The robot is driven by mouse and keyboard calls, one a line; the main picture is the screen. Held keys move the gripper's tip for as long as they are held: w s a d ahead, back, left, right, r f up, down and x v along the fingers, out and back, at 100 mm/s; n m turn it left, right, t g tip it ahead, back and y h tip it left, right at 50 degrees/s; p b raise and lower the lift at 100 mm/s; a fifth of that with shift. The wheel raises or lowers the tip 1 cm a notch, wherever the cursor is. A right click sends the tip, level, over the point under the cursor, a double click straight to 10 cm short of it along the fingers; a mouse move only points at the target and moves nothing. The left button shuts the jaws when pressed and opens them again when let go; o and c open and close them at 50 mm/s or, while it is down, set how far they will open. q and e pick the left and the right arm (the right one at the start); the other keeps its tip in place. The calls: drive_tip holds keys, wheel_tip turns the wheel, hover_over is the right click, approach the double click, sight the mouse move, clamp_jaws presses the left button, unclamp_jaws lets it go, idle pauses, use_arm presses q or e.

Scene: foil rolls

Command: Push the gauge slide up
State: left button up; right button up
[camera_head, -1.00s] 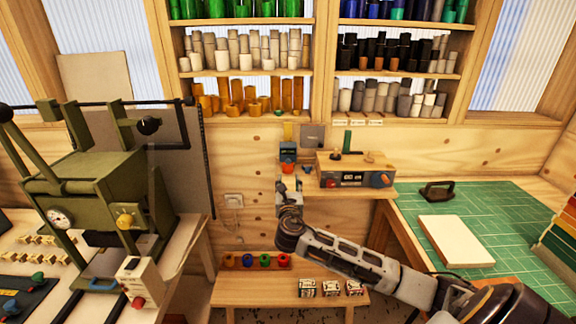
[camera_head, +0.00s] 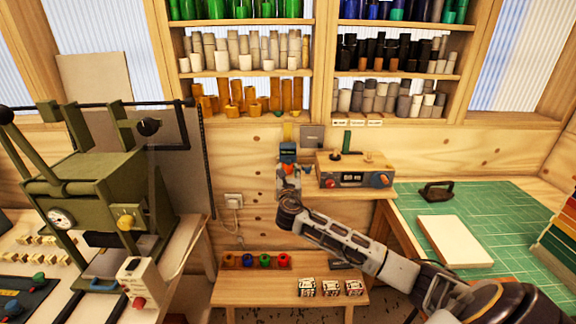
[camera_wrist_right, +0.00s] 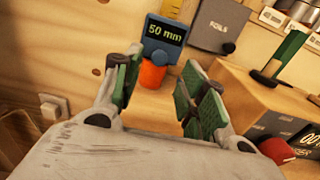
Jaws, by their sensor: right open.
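The gauge slide is a dark blue block with a lit "50 mm" display (camera_wrist_right: 163,34), on a yellow upright scale (camera_wrist_right: 171,8) against the wooden wall. In the head view the slide (camera_head: 288,150) is above my right gripper (camera_head: 290,178). An orange rounded piece (camera_wrist_right: 152,75) shows just under the slide; I cannot tell whether it is joined to it. In the right wrist view my right gripper (camera_wrist_right: 165,82) is open, its green-padded fingers apart on either side below the slide. The orange piece shows between them; contact is unclear. My left gripper is not in view.
A wooden box with a display and red knob (camera_head: 355,172) stands close to the right of the gauge. A grey "FOILS" box (camera_wrist_right: 222,25) is on the wall beside the slide. A low bench (camera_head: 250,290) is below. A green press (camera_head: 95,190) stands at left.

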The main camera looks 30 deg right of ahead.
sight(288, 163)
drive_tip(key=shift+x, duration=3)
clamp_jaws()
